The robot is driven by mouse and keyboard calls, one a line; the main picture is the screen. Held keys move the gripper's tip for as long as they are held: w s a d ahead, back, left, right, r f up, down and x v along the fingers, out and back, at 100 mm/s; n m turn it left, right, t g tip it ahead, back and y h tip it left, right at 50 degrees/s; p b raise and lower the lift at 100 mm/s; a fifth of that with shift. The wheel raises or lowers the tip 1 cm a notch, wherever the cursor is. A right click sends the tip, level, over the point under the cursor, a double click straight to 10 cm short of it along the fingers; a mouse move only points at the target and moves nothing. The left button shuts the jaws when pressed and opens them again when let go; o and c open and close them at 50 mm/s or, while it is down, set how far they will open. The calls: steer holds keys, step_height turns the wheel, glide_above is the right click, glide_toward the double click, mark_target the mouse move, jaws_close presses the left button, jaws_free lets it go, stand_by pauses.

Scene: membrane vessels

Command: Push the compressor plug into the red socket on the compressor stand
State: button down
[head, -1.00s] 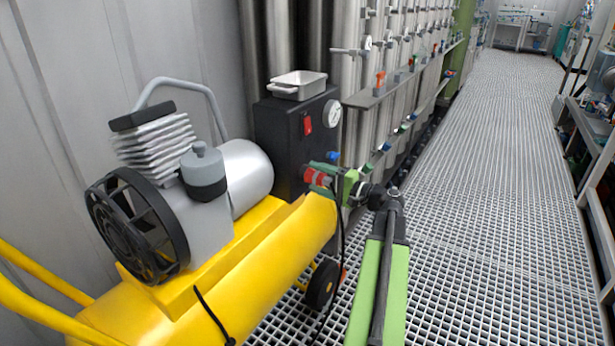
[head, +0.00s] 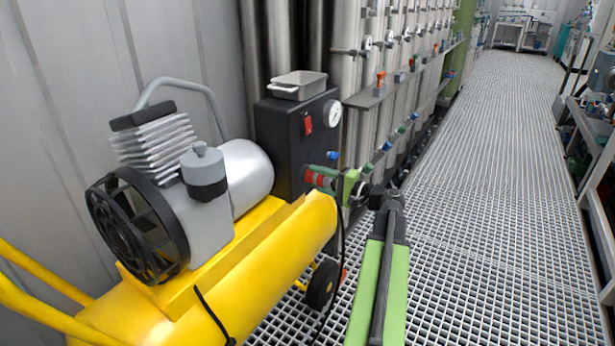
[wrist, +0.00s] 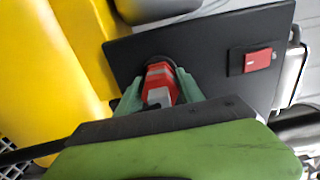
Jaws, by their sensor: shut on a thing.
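My gripper (head: 322,178) is shut on the red compressor plug (wrist: 160,88), which has a pale grey part and sits between the green fingertips. It also shows as red between the fingers in the head view (head: 314,177). The plug's far end is close against the front of the black compressor stand (head: 292,140). A dark ring shows around that end in the wrist view. I cannot make out the red socket apart from the plug, nor tell how deep the plug sits. A black cable hangs down below my gripper.
The yellow compressor tank (head: 265,265) with its motor lies left of my gripper. A red switch (wrist: 258,60) and a gauge (head: 332,113) are on the stand, with a metal tray (head: 298,84) on top. Steel vessels (head: 375,60) stand behind. The grating floor to the right is clear.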

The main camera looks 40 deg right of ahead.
mark_target(331, 182)
steer(key=shift+s, duration=0.1)
steer(key=shift+v, duration=2.95)
